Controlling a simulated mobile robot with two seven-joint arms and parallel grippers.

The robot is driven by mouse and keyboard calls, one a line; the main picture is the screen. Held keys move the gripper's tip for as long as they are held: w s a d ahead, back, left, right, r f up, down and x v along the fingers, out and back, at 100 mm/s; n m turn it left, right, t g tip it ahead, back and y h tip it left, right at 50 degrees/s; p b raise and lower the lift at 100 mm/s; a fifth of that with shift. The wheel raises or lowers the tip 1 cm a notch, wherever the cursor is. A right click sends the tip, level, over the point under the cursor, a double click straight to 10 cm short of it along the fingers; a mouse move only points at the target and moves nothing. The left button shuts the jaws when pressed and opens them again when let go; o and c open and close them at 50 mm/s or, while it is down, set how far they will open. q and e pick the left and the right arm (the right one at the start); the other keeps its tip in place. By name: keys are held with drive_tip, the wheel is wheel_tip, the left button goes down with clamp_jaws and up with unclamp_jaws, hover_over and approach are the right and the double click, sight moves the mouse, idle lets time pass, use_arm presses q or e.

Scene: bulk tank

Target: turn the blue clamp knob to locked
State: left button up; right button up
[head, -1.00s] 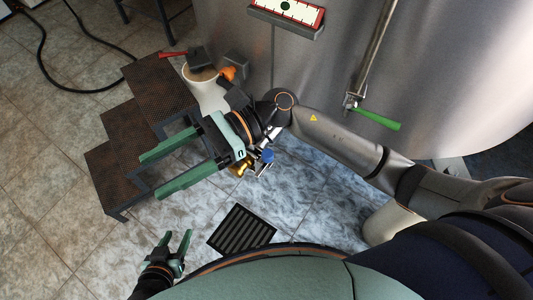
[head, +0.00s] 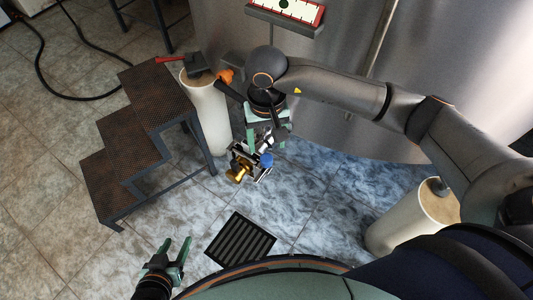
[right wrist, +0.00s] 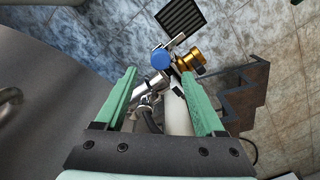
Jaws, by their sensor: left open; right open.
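The blue clamp knob (head: 267,160) sits on a metal pipe fitting with a brass part (head: 238,172), low in front of the steel tank. In the right wrist view the blue knob (right wrist: 161,58) lies beyond and between my fingertips, with the brass part (right wrist: 190,62) to its right. My right gripper (head: 266,140) reaches down over the fitting, open, its fingers apart from the knob; it also shows in the right wrist view (right wrist: 166,92). My left gripper (head: 176,252) is open and empty at the lower left, above the floor. I cannot read the knob's lock position.
Rusty-brown steps (head: 130,140) stand left of the fitting, beside a white post (head: 206,110) carrying a dark object with a red handle. Another white post (head: 425,215) stands right. A floor drain grate (head: 240,240) lies in front. The steel tank (head: 340,110) fills the back.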

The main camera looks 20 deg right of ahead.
sight(267, 158)
wheel_tip(267, 158, down, 6)
drive_tip(key=shift+f, duration=0.2)
clamp_jaws()
idle(0.6)
